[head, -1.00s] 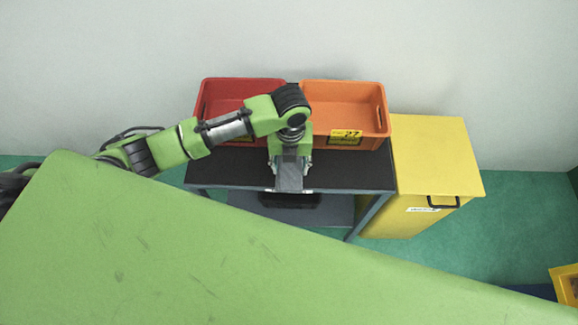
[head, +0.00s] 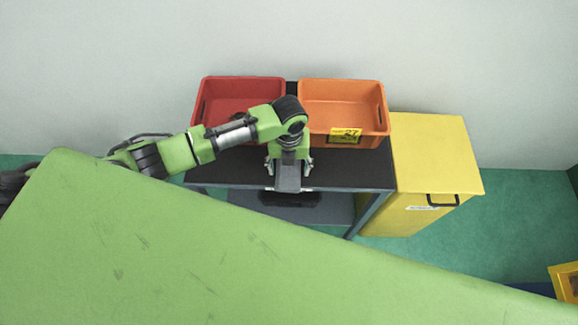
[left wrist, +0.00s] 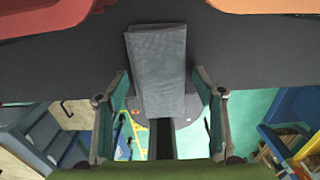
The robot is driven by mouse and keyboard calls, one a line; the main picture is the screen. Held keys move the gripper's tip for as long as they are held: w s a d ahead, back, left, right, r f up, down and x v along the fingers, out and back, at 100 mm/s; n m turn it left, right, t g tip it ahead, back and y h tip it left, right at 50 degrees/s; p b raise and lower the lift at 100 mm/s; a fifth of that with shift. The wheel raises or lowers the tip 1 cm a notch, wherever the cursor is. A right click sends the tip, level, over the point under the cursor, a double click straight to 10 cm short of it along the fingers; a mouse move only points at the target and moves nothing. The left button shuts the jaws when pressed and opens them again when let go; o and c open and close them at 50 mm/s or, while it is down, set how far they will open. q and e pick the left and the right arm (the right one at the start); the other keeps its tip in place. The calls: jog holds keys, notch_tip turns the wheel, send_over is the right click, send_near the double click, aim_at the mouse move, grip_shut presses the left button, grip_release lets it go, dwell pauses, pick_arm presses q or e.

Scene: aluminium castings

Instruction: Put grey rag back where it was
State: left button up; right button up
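The grey rag (head: 289,178) lies over the front edge of the dark table (head: 347,171), with its lower part hanging down in front. In the left wrist view the rag (left wrist: 158,65) runs from the dark top down past its edge. My left gripper (head: 289,168) is over this edge, pointing down. Its fingers (left wrist: 160,74) stand wide apart, one on each side of the rag, with a gap at both sides. It is open and holds nothing. My right gripper is not in view.
A red bin (head: 212,84) and an orange bin (head: 375,115) with a yellow "27" label stand at the back of the table. A yellow cabinet (head: 436,152) stands at its right. A dark object (head: 290,199) lies on the lower shelf. The table's front right is clear.

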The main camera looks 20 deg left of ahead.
aim_at(289, 170)
pick_arm(q)
jog(key=shift+r, duration=0.15)
notch_tip(289, 170, up, 12)
jog(key=shift+b, duration=0.35)
dwell(0.3)
dwell(0.3)
